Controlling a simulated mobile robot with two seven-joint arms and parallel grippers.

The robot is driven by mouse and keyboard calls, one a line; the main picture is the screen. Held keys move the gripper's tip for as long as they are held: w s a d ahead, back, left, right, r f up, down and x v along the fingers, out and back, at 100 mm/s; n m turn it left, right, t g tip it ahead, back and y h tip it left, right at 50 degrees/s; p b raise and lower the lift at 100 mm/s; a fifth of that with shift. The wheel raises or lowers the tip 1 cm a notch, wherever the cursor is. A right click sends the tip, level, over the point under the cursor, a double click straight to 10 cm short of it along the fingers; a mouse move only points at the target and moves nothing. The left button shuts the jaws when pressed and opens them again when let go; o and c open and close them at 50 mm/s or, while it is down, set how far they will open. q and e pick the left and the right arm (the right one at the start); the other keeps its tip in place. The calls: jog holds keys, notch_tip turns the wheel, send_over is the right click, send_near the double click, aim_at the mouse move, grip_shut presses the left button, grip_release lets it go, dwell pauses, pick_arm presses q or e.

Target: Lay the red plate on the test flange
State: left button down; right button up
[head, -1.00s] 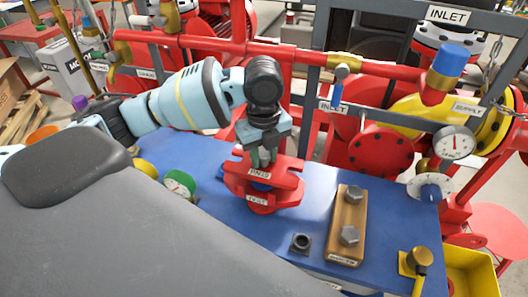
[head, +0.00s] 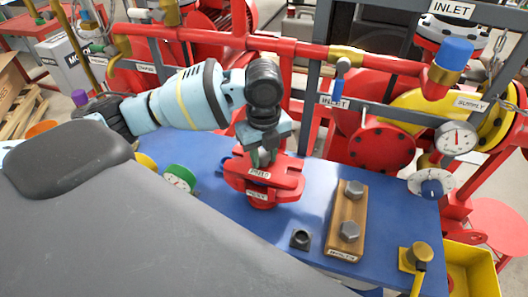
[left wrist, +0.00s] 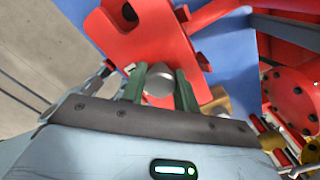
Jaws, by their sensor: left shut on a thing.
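The red plate (head: 285,178), with a white label on its front edge, lies level directly over the red test flange (head: 262,202) on the blue bench. No clear gap shows between them, but I cannot tell whether the plate rests fully on the flange. My left gripper (head: 263,157) points down from above and is shut on the plate's grey knob. The left wrist view shows the knob (left wrist: 160,78) between the two green fingers, with the plate (left wrist: 150,38) beyond. Most of the flange is hidden under the plate. My right gripper is not in view.
A wooden block (head: 345,220) with two grey bolts stands right of the flange. A small dark square socket (head: 301,239) is in front. A green gauge (head: 180,179) is to the left. Red pipework (head: 300,52) runs behind the bench, with a yellow bin (head: 470,270) at the right.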

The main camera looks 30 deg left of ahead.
pick_arm(q)
jog(key=shift+f, duration=0.6)
dwell(0.3)
jog(key=c, duration=1)
grip_release()
jog(key=shift+f, duration=0.1)
jog(key=shift+r, duration=4)
